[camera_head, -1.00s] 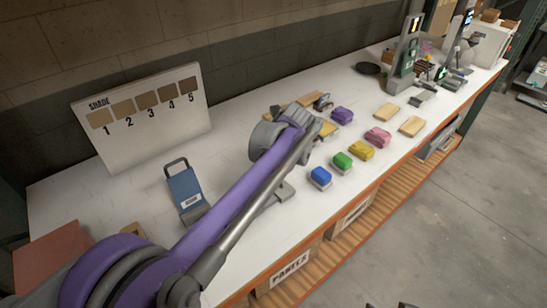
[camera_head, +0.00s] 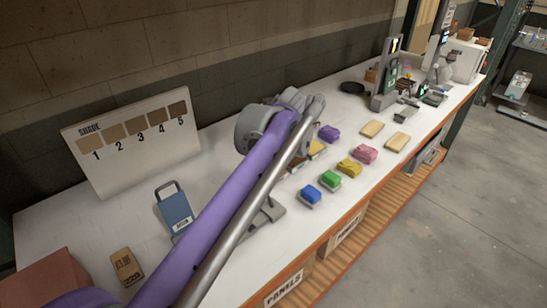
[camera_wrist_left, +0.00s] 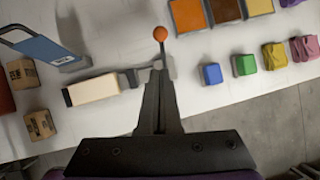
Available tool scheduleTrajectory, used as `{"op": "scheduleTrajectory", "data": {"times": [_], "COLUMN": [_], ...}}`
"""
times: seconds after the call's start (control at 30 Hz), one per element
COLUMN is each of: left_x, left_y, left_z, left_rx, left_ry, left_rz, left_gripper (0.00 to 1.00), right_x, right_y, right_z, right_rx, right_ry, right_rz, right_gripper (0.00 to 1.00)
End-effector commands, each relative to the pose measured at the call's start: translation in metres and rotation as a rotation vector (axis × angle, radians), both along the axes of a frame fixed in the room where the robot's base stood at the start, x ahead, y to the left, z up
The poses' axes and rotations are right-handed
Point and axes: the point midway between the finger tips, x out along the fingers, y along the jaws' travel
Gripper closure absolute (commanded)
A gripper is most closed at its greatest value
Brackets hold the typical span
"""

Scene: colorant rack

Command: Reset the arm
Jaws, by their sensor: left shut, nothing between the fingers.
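My left arm (camera_head: 245,175) reaches in from the lower left of the head view, its elbow raised over the bench. Its gripper is hidden there. In the left wrist view my left gripper (camera_wrist_left: 158,75) is shut and empty. Its tips overlap a grey fixture with a lever ending in an orange ball (camera_wrist_left: 160,33). From this view I cannot tell whether they touch it. A long pale block (camera_wrist_left: 93,89) lies left of the fixture. My right gripper is in neither view.
The white bench (camera_head: 60,215) carries a shade board (camera_head: 135,140), a blue handled item (camera_head: 174,209), a small box (camera_head: 126,265), and blue (camera_head: 311,195), green (camera_head: 330,180), yellow (camera_head: 349,168), pink (camera_head: 366,154) and purple (camera_head: 329,133) blocks. Floor lies open at right.

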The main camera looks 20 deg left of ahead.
Motion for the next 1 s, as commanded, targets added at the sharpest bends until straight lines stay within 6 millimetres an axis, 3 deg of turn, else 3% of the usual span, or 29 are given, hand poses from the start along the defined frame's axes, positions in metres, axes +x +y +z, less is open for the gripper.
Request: {"op": "scheduleTrajectory", "data": {"times": [0.17, 0.33, 0.57, 0.8, 1.0], "left_x": [-0.001, -0.028, -0.114, -0.207, -0.255], "left_y": [0.001, 0.008, 0.023, 0.027, 0.025], "left_z": [-0.001, -0.012, -0.062, -0.135, -0.182], "left_rx": [-0.005, -0.119, -0.492, -0.887, -1.095], "left_ry": [-0.003, -0.068, -0.247, -0.377, -0.415], "left_rz": [0.008, 0.198, 0.827, 1.539, 1.949], "left_gripper": [1.0, 1.0, 1.0, 1.0, 1.0], "right_x": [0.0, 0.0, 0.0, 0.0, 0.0], "right_y": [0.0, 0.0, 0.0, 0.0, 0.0], "right_z": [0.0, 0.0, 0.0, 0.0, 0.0], "right_rx": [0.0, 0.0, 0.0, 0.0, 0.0], "right_ry": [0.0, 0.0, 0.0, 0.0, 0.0], "right_rz": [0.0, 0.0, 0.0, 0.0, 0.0], "right_gripper": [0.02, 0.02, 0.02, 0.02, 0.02]}}
